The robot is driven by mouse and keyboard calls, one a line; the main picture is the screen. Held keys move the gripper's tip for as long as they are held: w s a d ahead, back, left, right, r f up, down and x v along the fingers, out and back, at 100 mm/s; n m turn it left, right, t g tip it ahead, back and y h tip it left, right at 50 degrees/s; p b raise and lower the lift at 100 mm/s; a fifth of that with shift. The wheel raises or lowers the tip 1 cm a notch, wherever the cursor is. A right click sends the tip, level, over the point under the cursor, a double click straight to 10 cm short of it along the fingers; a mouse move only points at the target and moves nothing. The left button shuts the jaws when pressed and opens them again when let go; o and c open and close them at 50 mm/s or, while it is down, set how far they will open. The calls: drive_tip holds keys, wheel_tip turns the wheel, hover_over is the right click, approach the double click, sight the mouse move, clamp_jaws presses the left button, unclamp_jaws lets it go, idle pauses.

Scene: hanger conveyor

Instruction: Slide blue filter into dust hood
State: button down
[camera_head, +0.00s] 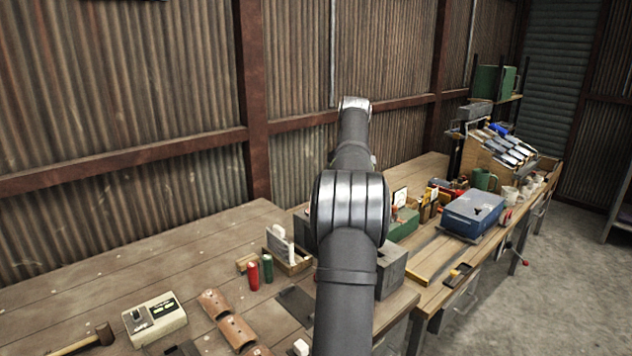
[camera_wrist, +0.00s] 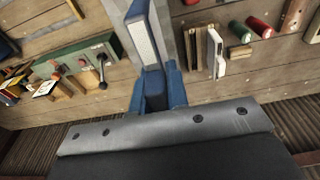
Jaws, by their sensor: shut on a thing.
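In the wrist view, my gripper (camera_wrist: 157,84) is shut on the blue filter (camera_wrist: 135,32), a thin panel with a blue edge and a pale face. It points away from the camera, and its far end runs out of the top of the picture. In the head view, the grey box (camera_head: 392,272) stands on the bench, partly behind my arm. My gripper and the filter are hidden there.
A wooden rack with pale panels (camera_head: 281,246) stands left of the grey box, with a red bottle (camera_head: 253,277) and a green bottle (camera_head: 267,268) beside it. A green box (camera_head: 402,224) and a blue case (camera_head: 473,212) are to the right.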

drive_tip(key=s+d+f, duration=0.4)
drive_tip(key=d+f, duration=0.1)
drive_tip(key=d, duration=0.1)
drive_tip(key=shift+s+f, duration=0.3)
drive_tip(key=shift+f, duration=0.05)
idle(0.3)
wheel_tip(320, 180, down, 8)
idle(4.5)
drive_tip(key=c, duration=1.6)
unclamp_jaws()
drive_tip(key=shift+c, duration=0.2)
drive_tip(key=shift+a, duration=0.1)
